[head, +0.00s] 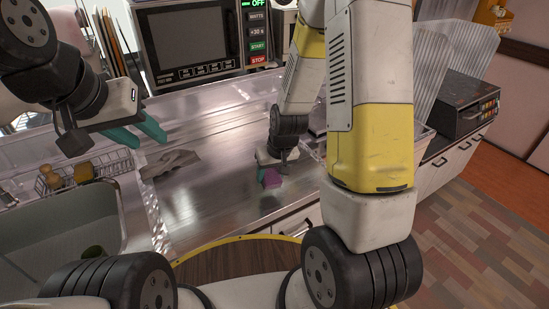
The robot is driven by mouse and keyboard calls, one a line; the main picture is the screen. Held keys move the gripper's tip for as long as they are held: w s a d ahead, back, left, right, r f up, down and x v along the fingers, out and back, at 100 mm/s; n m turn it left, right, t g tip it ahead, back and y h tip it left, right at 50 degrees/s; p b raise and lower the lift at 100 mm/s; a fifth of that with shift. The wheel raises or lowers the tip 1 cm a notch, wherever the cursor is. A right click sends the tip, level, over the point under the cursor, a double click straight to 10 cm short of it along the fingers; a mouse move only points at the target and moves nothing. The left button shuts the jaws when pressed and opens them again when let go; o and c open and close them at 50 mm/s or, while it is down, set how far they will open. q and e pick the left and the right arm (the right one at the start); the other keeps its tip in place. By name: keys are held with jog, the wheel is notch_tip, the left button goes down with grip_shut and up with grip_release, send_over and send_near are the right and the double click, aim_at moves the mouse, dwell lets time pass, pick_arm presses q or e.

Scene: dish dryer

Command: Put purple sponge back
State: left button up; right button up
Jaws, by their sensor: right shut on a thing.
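The purple sponge (271,178) is a small block low over the metal counter near its front edge. My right gripper (268,174) is shut on it, reaching down from the right; its fingers are partly hidden by the wrist. I cannot tell whether the sponge touches the counter. My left gripper (142,134) is above the counter's left part, with two teal fingers apart and nothing between them. A wire caddy (70,179) by the sink holds a brownish item (53,173) and a yellow-green item (84,172).
A sink (62,218) with a dark green thing (92,253) inside is at the lower left. A crumpled grey cloth (170,163) lies on the counter (215,180). A microwave (195,40) stands behind. The counter between cloth and sponge is clear.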

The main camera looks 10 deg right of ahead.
jog(key=s+a+g, duration=0.1)
jog(key=s+a+n+g, duration=0.1)
jog(key=s, duration=0.1)
jog(key=s+a+h, duration=0.1)
jog(key=shift+s+a+f+n+g, duration=0.15)
jog(key=shift+s+a+n+g, duration=0.1)
jog(key=shift+n+g, duration=0.15)
jog(key=shift+s+g, duration=0.3)
jog(key=shift+s, duration=0.1)
jog(key=w+d, duration=0.3)
jog(key=w, duration=0.1)
jog(key=w+d+f, duration=0.1)
jog(key=w+d, duration=0.2)
jog(key=w, duration=0.1)
jog(key=w+d, duration=0.3)
jog(key=w, duration=0.2)
jog(key=shift+f, duration=0.15)
jog(key=shift+s+f, duration=0.1)
jog(key=shift+f, duration=1.65)
jog(key=shift+f, duration=0.15)
jog(key=o, duration=1.3)
